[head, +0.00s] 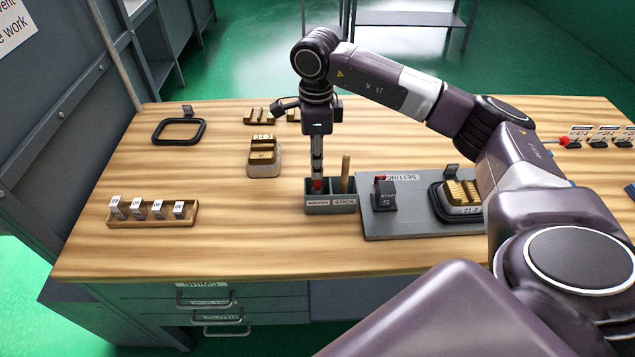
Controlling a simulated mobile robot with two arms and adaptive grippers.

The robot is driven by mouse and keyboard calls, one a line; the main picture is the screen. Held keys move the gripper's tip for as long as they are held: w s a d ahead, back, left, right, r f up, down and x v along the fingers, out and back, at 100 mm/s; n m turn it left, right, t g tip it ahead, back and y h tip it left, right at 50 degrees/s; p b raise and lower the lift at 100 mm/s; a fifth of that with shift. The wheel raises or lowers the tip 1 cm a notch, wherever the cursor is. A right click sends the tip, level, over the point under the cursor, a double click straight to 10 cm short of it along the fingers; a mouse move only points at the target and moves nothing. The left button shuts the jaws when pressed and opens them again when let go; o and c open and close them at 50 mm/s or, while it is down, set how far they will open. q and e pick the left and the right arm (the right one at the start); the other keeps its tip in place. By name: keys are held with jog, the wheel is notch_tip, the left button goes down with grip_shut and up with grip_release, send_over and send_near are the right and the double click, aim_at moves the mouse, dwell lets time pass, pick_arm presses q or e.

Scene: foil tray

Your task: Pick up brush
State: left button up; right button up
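A small grey holder (331,208) with two compartments stands near the middle of the table. Its right compartment, labelled STICK, has a wooden stick (346,174) standing upright in it. The left compartment has a label too small to read surely. In it, a small red part (318,184) shows, seemingly the brush; most of it is hidden by the holder and my gripper. My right gripper (317,176) points straight down over this left compartment, its fingers at the red part. The fingers look edge-on, so their gap is not visible. My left gripper is out of view.
Right of the holder lies a grey board (408,225) with a dark stop block (384,194) and a foil tray.

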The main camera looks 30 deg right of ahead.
aim_at(318, 191)
jog(key=f, duration=0.1)
jog(key=f+p, duration=0.1)
jog(key=f, duration=0.1)
jog(key=f+p, duration=0.1)
jog(key=shift+s+f, duration=0.2)
jog(key=shift+s, duration=0.1)
jog(key=shift+f, duration=0.3)
jog(key=shift+w, duration=0.1)
jog(key=shift+c, duration=0.6)
grip_shut()
